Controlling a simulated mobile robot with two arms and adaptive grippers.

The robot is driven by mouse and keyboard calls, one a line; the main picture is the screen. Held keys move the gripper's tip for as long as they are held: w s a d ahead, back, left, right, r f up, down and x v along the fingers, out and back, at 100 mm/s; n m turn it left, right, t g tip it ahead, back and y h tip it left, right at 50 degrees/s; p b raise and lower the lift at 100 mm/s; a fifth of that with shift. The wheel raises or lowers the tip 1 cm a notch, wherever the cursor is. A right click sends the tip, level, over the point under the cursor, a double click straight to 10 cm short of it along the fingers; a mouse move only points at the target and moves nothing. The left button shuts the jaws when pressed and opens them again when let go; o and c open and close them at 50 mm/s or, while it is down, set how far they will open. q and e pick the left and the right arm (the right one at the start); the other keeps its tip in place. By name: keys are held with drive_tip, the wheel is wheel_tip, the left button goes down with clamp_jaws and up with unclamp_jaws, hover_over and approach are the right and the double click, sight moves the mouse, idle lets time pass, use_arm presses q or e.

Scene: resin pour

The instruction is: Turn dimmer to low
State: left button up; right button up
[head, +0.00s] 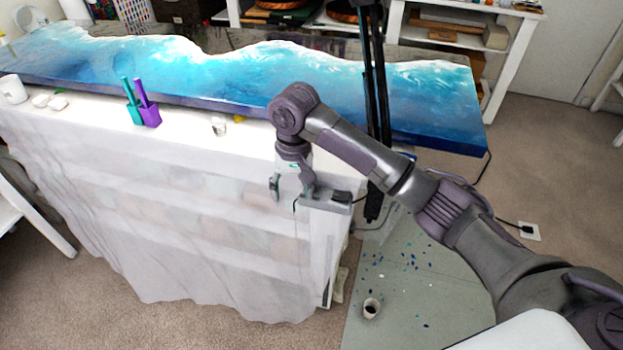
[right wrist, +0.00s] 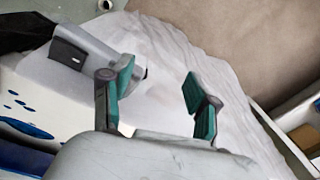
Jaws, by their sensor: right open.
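A grey box with a dark inset (head: 327,202), which looks like the dimmer, sits at the right end of the white-draped table below the blue resin slab. It also shows in the right wrist view as a grey box with a black slot (right wrist: 88,52). Its setting cannot be read. My right gripper (head: 296,190) points down just left of and above the box, with one finger in front of part of it. In the right wrist view, the teal-padded fingers (right wrist: 160,88) are apart with only white cloth between them. My left gripper is out of view.
The blue and white resin slab (head: 250,75) lies behind the arm. Black stand poles (head: 376,90) rise close by. A small cup (head: 371,308) stands on the spattered grey floor sheet (head: 400,325).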

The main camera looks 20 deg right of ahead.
drive_tip(key=w+d+r+m+h, duration=0.1)
drive_tip(key=w+d+r+m, duration=0.4)
drive_tip(key=r, duration=0.5)
drive_tip(key=shift+n, duration=0.6)
drive_tip(key=f, duration=0.9)
drive_tip(key=d+f+p, duration=0.1)
drive_tip(key=f, duration=0.3)
drive_tip(key=shift+s+f, duration=0.15)
drive_tip(key=shift+s, duration=0.1)
drive_tip(key=shift+c, duration=0.2)
